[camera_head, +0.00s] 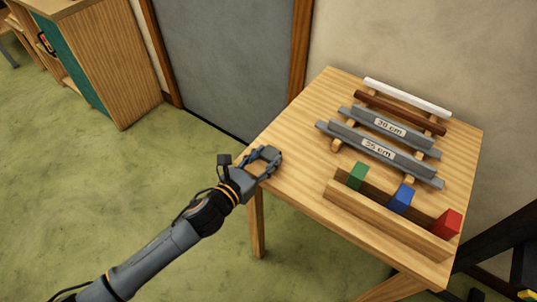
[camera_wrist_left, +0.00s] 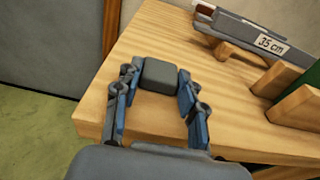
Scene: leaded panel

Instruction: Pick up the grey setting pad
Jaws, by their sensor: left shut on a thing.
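The grey setting pad (camera_wrist_left: 160,75) is a small dark grey block with rounded edges. In the left wrist view it sits between the fingertips of my left gripper (camera_wrist_left: 158,80), with a finger against each side. In the head view the pad (camera_head: 270,154) shows at the tips of my left gripper (camera_head: 264,158), over the left corner of the wooden table. I cannot tell whether the pad touches the tabletop. My right gripper is not in view.
The wooden table (camera_head: 300,125) carries a rack with grey bars marked 30 cm (camera_head: 390,127) and 35 cm (camera_head: 378,148), a brown bar (camera_head: 400,111) and a white bar (camera_head: 407,97). A wooden holder (camera_head: 385,222) has green, blue and red blocks. A cabinet (camera_head: 105,60) stands far left.

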